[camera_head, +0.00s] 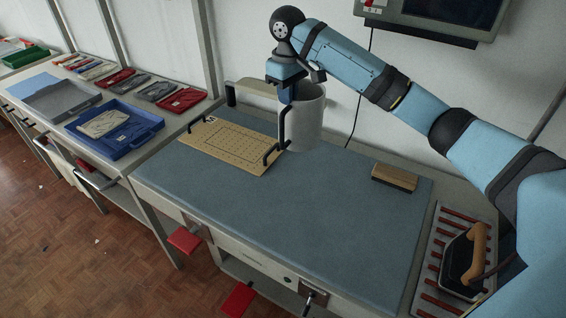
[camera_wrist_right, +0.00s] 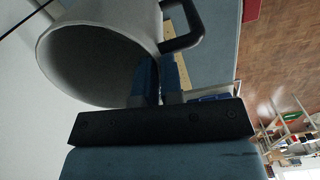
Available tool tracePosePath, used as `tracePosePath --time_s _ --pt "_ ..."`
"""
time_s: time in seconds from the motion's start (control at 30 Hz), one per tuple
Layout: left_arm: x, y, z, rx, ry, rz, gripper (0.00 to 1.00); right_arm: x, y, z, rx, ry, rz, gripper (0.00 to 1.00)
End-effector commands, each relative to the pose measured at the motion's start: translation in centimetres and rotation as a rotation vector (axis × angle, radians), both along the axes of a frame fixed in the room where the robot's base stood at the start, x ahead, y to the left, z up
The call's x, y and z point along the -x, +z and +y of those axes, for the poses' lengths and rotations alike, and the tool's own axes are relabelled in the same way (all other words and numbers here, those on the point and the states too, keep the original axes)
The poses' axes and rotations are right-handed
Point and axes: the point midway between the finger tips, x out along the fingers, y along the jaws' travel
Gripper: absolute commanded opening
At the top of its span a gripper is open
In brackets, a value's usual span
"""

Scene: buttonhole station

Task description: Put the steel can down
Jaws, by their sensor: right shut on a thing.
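The steel can (camera_head: 306,122), a pale grey open cylinder with a black handle, is upright over the back of the blue-grey table mat (camera_head: 300,205). My right gripper (camera_head: 289,95) reaches down to it from above and is shut on its wall at the left side. In the right wrist view the can's open mouth (camera_wrist_right: 92,62) and its black handle (camera_wrist_right: 190,28) fill the upper part, with my right gripper's fingers (camera_wrist_right: 158,88) at its wall. I cannot tell whether the can's base touches the surface. My left gripper is not in view.
A tan perforated board (camera_head: 225,148) lies left of the can, close to it. A wooden block (camera_head: 395,178) lies at the back right. An iron (camera_head: 463,262) rests on a slatted rack at right. A blue tray (camera_head: 118,146) stands on the side bench. The mat's middle and front are clear.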

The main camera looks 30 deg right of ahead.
Motion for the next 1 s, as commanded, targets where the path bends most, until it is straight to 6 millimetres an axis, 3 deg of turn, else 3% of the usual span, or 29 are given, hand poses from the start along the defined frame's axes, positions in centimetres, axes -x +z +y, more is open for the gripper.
tracePosePath --time_s 0.4,1.0 --pt "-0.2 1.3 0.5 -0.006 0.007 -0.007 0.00 0.1 -10.7 0.0 0.001 -0.002 0.004 0.00" --pt "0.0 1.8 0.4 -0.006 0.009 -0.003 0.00 0.1 -17.4 0.0 0.000 -0.001 0.001 0.00"
